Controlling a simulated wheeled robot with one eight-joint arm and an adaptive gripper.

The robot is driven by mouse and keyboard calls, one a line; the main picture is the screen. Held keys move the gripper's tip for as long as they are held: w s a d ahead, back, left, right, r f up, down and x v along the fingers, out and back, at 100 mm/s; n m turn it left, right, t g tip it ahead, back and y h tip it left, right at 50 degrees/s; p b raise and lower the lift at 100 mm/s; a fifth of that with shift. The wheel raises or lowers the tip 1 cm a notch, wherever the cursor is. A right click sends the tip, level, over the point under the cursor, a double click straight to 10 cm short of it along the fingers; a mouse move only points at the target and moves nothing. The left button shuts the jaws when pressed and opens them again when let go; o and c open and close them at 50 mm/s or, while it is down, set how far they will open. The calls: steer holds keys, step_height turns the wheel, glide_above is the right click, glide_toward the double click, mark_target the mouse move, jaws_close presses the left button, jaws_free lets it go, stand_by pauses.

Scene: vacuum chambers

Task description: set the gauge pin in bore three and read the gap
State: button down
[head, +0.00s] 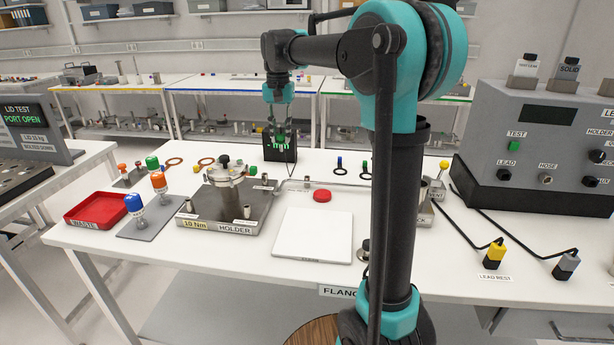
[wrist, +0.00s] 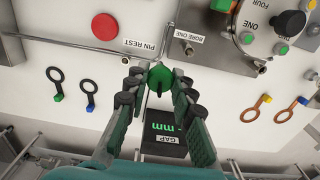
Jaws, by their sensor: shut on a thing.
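My gripper (head: 278,128) is over the back part of the bench, in front of the gap readout in the head view. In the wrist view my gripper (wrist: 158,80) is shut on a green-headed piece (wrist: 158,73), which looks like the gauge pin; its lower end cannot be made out. The gap readout (head: 273,154) is a black box with green characters; the wrist view shows "mm" and "GAP" on it (wrist: 160,142). The steel holder (head: 196,212) carries a round metal chamber (head: 226,182).
A red button-like disc (head: 322,196) and a white plate (head: 312,236) lie right of the holder. Ring tools with blue (wrist: 57,83) and green ends and orange rings (wrist: 256,108) lie nearby. A red waste tray (head: 95,208) is at left, a grey control box (head: 540,140) at right.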

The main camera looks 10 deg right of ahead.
steer(key=s+a, duration=0.3)
steer(key=a, duration=0.6)
steer(key=s+a, duration=0.3)
steer(key=a, duration=0.6)
steer(key=s+a, duration=0.4)
steer(key=a, duration=0.6)
stand_by(0.7)
steer(key=shift+f, duration=0.1)
step_height(320, 180, down, 7)
stand_by(0.9)
steer(key=shift+f, duration=1.1)
stand_by(2.1)
